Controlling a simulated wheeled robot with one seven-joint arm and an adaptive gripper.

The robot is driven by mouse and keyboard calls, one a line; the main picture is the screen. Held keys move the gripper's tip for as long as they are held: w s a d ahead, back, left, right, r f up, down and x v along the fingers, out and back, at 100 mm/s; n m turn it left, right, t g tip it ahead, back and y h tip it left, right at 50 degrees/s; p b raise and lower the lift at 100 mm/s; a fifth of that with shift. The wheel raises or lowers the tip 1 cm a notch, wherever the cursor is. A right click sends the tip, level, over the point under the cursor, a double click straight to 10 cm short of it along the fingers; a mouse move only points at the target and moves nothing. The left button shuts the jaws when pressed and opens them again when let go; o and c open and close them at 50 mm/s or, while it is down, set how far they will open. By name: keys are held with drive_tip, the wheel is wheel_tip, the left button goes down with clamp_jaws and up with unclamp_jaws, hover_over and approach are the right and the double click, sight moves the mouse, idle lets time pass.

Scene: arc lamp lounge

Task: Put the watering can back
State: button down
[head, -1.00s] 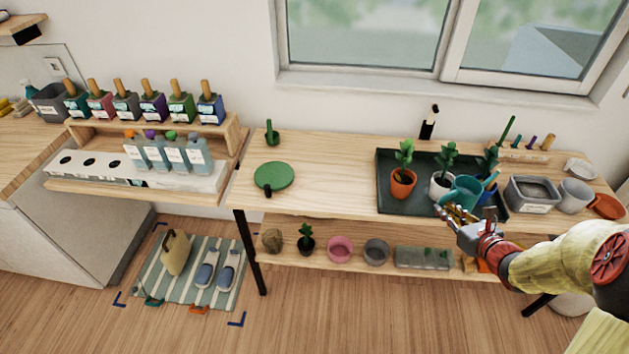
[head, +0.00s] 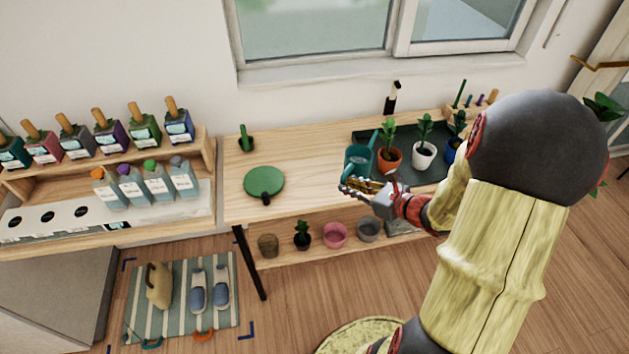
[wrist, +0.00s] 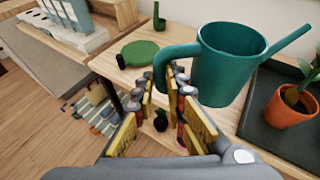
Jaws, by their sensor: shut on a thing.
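The teal watering can (head: 357,162) is in my gripper (head: 362,188), by the left end of the dark tray (head: 400,178). In the wrist view the can (wrist: 228,65) is upright, with its spout pointing right and its handle (wrist: 178,52) reaching between the fingers of my gripper (wrist: 165,85). The fingers are closed around the handle. The can seems to be held above the wooden table; the exact gap cannot be told. A round green disc (head: 264,181) with a dark knob lies on the table to the left, apart from the can.
Potted plants in orange (head: 389,158), white (head: 424,155) and blue pots stand on the tray, close right of the can. A small green cactus-like item (head: 246,139) stands at the back left. Bare tabletop (head: 311,170) lies between disc and can. My arm hides the table's right end.

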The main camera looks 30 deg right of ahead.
drive_tip(key=shift+w+a+f+b, duration=0.2)
drive_tip(key=shift+w+f+b, duration=0.9)
drive_tip(key=shift+w+f, duration=1.05)
drive_tip(key=shift+w+a+f+b, duration=0.25)
drive_tip(key=shift+w+f+b, duration=0.9)
drive_tip(key=shift+w+f, duration=1.05)
drive_tip(key=shift+w+a+f+b, duration=0.2)
drive_tip(key=shift+w+f+b, duration=0.9)
drive_tip(key=shift+w+f, duration=1.05)
drive_tip(key=shift+w+r, duration=0.15)
drive_tip(key=c, duration=1.8)
unclamp_jaws()
